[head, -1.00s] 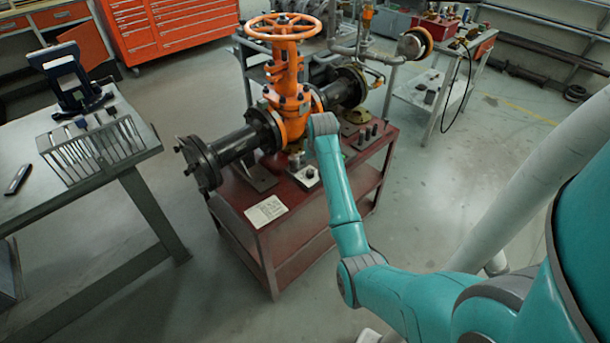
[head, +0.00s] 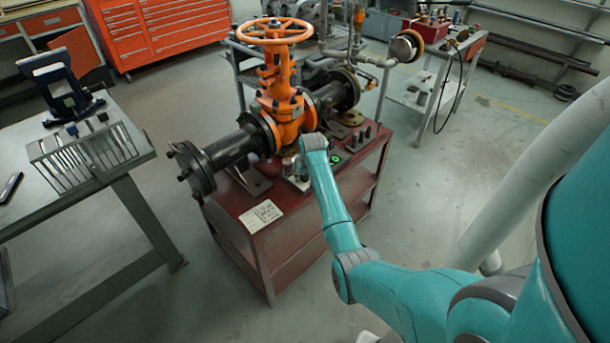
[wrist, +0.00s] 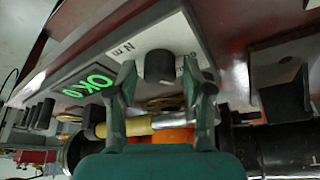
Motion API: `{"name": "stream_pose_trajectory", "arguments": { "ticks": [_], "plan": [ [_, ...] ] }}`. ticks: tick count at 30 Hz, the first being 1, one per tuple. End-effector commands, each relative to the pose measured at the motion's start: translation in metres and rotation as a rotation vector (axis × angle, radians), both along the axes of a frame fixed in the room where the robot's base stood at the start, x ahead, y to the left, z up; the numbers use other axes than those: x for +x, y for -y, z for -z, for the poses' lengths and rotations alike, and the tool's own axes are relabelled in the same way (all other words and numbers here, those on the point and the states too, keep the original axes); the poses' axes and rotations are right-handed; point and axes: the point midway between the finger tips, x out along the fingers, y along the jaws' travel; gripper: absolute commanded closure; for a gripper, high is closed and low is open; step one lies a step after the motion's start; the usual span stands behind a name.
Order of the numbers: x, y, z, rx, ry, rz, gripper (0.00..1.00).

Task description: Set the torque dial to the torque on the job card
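The torque dial is a dark round knob (wrist: 160,66) on a pale panel (wrist: 185,35) marked "N m" in the wrist view.
The orange gate valve (head: 280,85) with black flanged pipe (head: 230,150) stands on the red cart (head: 240,228) close behind my wrist. Dark pegs (head: 369,131) stand to the right. A grey bench (head: 110,165) is at left.

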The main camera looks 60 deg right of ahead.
Motion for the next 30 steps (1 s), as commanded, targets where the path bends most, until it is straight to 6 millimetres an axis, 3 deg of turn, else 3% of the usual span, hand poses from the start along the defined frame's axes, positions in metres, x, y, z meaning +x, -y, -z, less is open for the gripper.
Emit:
{"name": "stream_pose_trajectory", "arguments": {
  "ticks": [1,5,30],
  "plan": [
    [0.0000,0.0000,-0.0001,0.000,0.000,0.000,0.68],
    [0.0000,0.0000,-0.0001,0.000,0.000,0.000,1.00],
    [-0.0004,0.0002,0.0002,0.001,0.001,-0.055,1.00]
  ]
}}
